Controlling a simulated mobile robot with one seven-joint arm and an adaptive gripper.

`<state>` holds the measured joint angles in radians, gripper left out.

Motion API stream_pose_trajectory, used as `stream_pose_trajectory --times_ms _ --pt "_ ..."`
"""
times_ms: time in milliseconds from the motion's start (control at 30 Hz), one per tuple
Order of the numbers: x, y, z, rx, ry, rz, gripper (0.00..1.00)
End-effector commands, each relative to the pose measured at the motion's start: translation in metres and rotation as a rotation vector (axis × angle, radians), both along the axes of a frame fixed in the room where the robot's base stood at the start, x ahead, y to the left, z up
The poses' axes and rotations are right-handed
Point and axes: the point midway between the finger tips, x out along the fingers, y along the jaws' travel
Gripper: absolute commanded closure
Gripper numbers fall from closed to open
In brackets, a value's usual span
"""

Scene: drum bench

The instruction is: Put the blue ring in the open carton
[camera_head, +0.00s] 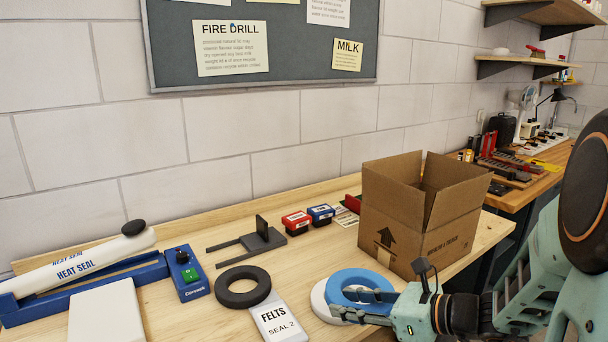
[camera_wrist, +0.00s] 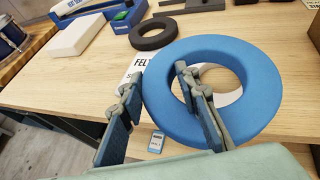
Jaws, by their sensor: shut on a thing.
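The blue ring (camera_head: 350,279) is at the bench's front, left of the open carton (camera_head: 408,230). My gripper (camera_head: 357,303) is shut on the ring's near-left side. In the wrist view, one finger goes through the hole of the blue ring (camera_wrist: 255,100) and the other is outside the rim. A white ring (camera_head: 318,298) shows beneath and left of the blue one; I cannot tell whether they touch. The cardboard carton stands upright with its flaps up, its inside mostly hidden.
A black ring (camera_head: 243,286) and a FELTS label card (camera_head: 277,322) lie left of the rings. Red (camera_head: 296,222) and blue (camera_head: 321,215) small boxes and a dark grey forked piece (camera_head: 258,238) sit behind. A heat sealer (camera_head: 85,265) is at far left.

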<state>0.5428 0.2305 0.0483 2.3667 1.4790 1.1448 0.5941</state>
Motion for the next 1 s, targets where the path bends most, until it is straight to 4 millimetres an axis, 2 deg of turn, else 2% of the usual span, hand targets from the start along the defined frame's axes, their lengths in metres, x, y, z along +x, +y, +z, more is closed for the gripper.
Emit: stream_pose_trajectory --times_ms 100,267,333,700,1000 --pt "0.014 -0.021 -0.02 0.004 0.005 0.009 0.8" --pt "0.028 -0.045 -0.046 0.006 0.002 0.026 0.8" --pt "0.028 -0.045 -0.03 0.006 -0.001 0.032 0.8" --pt "0.029 -0.044 0.012 0.008 -0.001 0.03 0.8" --pt "0.028 -0.044 0.03 0.005 -0.001 0.029 0.8"
